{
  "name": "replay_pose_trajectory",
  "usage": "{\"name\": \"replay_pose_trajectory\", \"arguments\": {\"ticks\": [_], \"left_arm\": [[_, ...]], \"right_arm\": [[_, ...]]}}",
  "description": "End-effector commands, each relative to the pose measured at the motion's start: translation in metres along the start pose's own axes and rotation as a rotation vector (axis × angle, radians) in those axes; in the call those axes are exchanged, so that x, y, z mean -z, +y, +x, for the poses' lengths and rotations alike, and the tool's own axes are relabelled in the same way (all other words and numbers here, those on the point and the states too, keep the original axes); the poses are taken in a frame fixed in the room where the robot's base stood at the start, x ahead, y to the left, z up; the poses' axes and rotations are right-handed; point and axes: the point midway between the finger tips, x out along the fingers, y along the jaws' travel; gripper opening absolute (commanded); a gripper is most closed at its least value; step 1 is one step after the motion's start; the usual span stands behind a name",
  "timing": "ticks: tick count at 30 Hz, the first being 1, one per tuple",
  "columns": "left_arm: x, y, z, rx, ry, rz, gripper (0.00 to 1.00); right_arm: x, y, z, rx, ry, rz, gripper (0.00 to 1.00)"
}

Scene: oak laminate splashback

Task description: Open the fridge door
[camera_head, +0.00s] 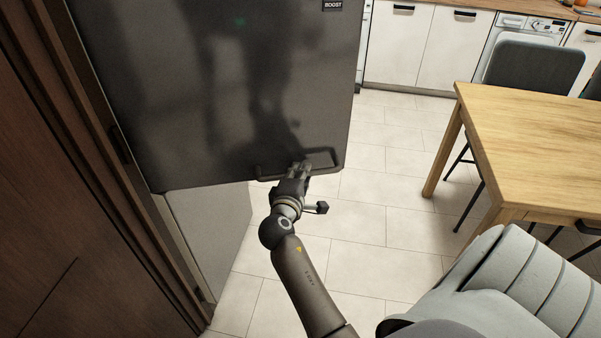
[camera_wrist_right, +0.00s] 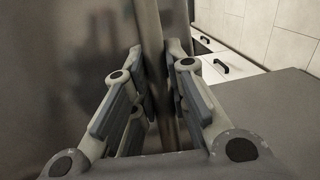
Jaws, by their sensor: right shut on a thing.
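The fridge's large dark grey upper door (camera_head: 190,100) fills the upper left of the head view. It overhangs the light grey lower section (camera_head: 212,225) to the right and looks swung partly open, with its left side by the wooden panel. A dark handle (camera_head: 266,173) sits at the door's lower right corner. My right gripper (camera_head: 304,168) is shut on this handle. In the right wrist view the fingers stand on both sides of a bar (camera_wrist_right: 172,95), partly hiding it. The inside of the fridge is hidden. My left gripper is not in view.
A dark wooden panel (camera_head: 60,210) stands close on the left. A wooden table (camera_head: 530,130) with a dark chair (camera_head: 535,68) is on the right. White cabinets (camera_head: 430,45) and a washing machine (camera_head: 525,35) line the back. Tiled floor (camera_head: 385,185) between door and table is clear.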

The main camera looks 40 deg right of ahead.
Motion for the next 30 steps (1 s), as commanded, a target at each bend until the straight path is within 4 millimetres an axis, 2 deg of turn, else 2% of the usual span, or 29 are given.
{"name": "replay_pose_trajectory", "arguments": {"ticks": [19,20,24,30], "left_arm": [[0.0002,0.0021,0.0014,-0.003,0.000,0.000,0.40],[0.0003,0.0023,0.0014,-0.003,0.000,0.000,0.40],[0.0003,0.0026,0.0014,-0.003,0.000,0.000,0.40],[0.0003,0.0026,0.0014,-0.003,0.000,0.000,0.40]], "right_arm": [[0.0017,0.0005,-0.0030,-0.001,-0.009,0.004,0.00],[0.0017,0.0005,-0.0030,0.000,-0.009,0.004,0.17],[0.0015,0.0004,-0.0029,0.000,-0.010,0.004,0.35],[0.0011,0.0002,-0.0028,0.000,-0.011,0.004,0.37]]}}
